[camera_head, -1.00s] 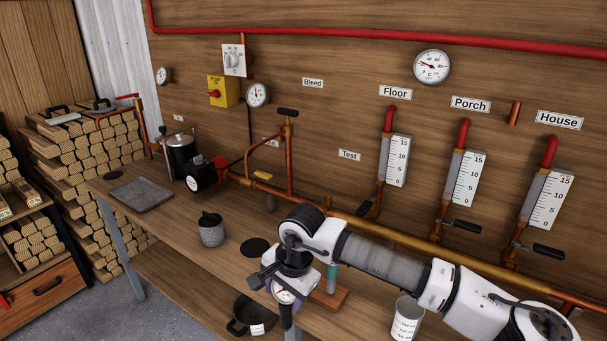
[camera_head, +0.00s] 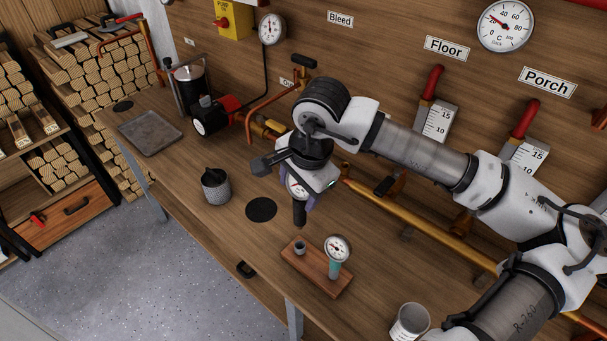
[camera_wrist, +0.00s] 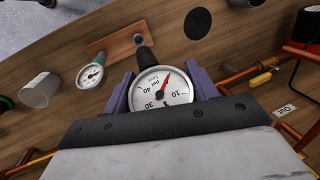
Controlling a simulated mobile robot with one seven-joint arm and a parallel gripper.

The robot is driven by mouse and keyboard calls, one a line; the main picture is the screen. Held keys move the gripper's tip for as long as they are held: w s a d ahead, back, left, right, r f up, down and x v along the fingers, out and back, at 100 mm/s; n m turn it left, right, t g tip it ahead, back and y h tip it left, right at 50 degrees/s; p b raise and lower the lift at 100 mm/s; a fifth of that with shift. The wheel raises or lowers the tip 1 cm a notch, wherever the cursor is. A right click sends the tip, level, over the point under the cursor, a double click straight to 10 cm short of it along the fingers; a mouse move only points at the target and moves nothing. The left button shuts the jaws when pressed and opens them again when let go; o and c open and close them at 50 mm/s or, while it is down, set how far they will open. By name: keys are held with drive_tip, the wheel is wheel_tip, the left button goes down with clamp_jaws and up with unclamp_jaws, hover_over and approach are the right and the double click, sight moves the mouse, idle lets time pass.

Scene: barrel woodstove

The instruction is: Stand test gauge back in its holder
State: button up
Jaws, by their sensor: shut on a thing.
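The test gauge (camera_wrist: 160,91) has a round white dial marked psi and Test, and a dark stem. My gripper (camera_head: 304,192) is shut on it and holds it upright above the bench, its stem (camera_head: 299,213) pointing down. In the wrist view the purple fingers of my gripper (camera_wrist: 160,93) flank the dial. The wooden holder (camera_head: 318,275) lies on the bench below and slightly right of the gauge. Its left socket (camera_head: 300,247) looks empty. A second gauge with a teal stem (camera_head: 336,258) stands in its right part. The held gauge is apart from the holder.
A black disc (camera_head: 261,209) and a grey cup with a dark top (camera_head: 216,187) are left of the holder. A white labelled cup (camera_head: 410,322) stands to its right. Copper pipes (camera_head: 420,225) run along the wall behind. Bare bench surrounds the holder.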

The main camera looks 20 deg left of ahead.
sight(299, 217)
drive_tip(key=shift+s+f, duration=0.1)
drive_tip(key=shift+f, duration=0.3)
drive_tip(key=shift+f+b, duration=0.5)
drive_tip(key=shift+f, duration=1.85)
drive_tip(key=shift+f+b, duration=0.35)
drive_tip(key=shift+b, duration=0.8)
drive_tip(key=shift+b, duration=0.9)
drive_tip(key=shift+f+b, duration=1.35)
drive_tip(key=shift+b, duration=0.6)
drive_tip(key=o, duration=1.4)
drive_tip(key=shift+c, duration=0.2)
